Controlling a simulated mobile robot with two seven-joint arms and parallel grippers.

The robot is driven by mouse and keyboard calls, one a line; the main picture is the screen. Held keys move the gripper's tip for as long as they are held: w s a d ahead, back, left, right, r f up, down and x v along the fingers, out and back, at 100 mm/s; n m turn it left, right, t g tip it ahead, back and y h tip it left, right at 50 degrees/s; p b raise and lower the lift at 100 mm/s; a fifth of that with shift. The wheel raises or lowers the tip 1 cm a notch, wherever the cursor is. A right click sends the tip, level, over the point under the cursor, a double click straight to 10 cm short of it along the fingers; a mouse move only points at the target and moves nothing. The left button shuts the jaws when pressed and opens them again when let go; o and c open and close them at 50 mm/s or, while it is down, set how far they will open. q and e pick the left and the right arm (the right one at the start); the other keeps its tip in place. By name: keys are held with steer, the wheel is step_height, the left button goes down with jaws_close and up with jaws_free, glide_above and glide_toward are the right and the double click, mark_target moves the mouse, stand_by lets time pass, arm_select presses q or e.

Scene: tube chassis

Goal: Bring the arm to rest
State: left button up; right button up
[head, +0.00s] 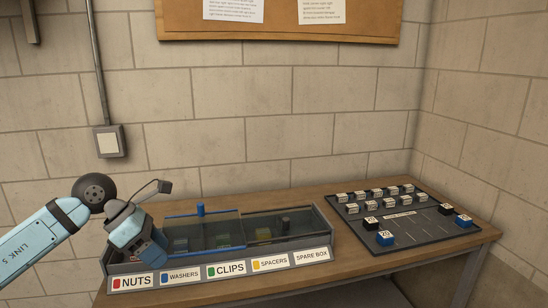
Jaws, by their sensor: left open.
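My left arm comes in from the left, light blue with a dark round joint. Its gripper (150,258) is at the left end of the parts box (318,255), over or in the compartment behind the NUTS label. It is open; its fingertips are hard to make out, and I cannot tell if it touches the box. The gripper hides most of that compartment. My right gripper is not in view.
The box has WASHERS, CLIPS, SPACERS and SPARE BOX labels. A blue knob (200,209) stands up at its back. A dark tray (405,228) with several small blocks lies on the right of the table (345,268). A switch box (110,141) is on the wall.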

arm_select(q)
steer(key=s+d+f+n+t+h, duration=0.3)
steer(key=s+d+n+h, duration=0.1)
steer(key=d+n+h, duration=0.3)
steer(key=s+d+f+n+t+h, duration=0.3)
steer(key=d+n+h, duration=0.4)
steer(key=s+a+f+n+t+y, duration=0.1)
steer(key=a+f+n+t+y, duration=0.35)
steer(key=n, duration=0.65)
steer(key=s+a+f+n+t+y, duration=0.1)
steer(key=s+f+n+t+y, duration=0.1)
steer(key=f+n+t+y, duration=0.7)
steer(key=s+a+f+n+g+y, duration=0.35)
steer(key=s+f+n+g, duration=0.55)
steer(key=s+f+n, duration=0.5)
step_height(320, 180, up, 13)
steer(key=s+m+p, duration=0.1)
steer(key=p, duration=1.6)
steer(key=shift+s+a+m+y, duration=0.25)
steer(key=shift+a+m+y, duration=0.05)
steer(key=shift+a+y, duration=0.15)
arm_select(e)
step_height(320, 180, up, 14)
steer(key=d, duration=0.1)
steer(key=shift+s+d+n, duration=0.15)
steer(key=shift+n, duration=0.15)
